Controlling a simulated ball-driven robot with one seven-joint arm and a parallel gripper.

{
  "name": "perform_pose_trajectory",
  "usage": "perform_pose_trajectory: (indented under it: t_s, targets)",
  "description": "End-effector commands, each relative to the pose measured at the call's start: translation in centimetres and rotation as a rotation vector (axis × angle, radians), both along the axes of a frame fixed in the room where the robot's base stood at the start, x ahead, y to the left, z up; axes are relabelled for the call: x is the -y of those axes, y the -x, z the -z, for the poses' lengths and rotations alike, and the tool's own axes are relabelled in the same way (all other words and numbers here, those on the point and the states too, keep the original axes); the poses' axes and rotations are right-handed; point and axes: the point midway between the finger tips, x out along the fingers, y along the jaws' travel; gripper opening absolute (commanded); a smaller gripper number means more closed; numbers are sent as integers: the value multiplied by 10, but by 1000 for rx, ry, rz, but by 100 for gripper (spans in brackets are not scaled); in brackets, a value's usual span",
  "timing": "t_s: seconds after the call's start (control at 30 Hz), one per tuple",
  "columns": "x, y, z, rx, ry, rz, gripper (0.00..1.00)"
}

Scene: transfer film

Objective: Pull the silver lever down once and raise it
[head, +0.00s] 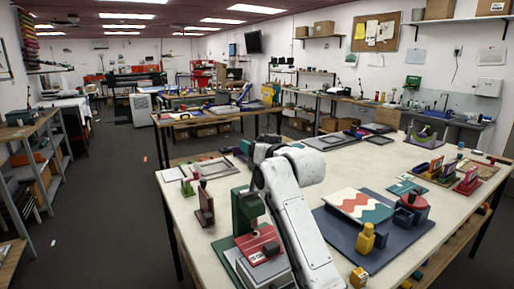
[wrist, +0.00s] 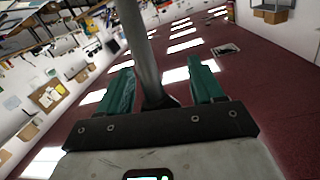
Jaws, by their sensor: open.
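A grey metal bar, which looks like the silver lever (wrist: 138,40), runs down the wrist view and passes between my fingers. My gripper (wrist: 160,80) has two green fingers spread apart, one on each side of the bar, with gaps showing. In the head view my white arm reaches over the near table and hides most of the lever. A green press body (head: 247,207) stands just left of my arm. A red plate (head: 258,244) lies at its foot.
A small dark red stand (head: 205,205) is at left.

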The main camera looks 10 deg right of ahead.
Motion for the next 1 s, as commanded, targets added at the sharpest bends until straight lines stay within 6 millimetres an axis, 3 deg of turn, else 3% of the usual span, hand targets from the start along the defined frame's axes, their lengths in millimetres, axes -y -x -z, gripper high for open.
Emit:
perform_pose_trajectory:
  t_s: [0.27,0.7,1.0]
  targets:
    - [4,11,-2,5,-1,1,66]
    - [18,76,-6,3,-1,1,66]
    - [24,103,-10,0,0,0,66]
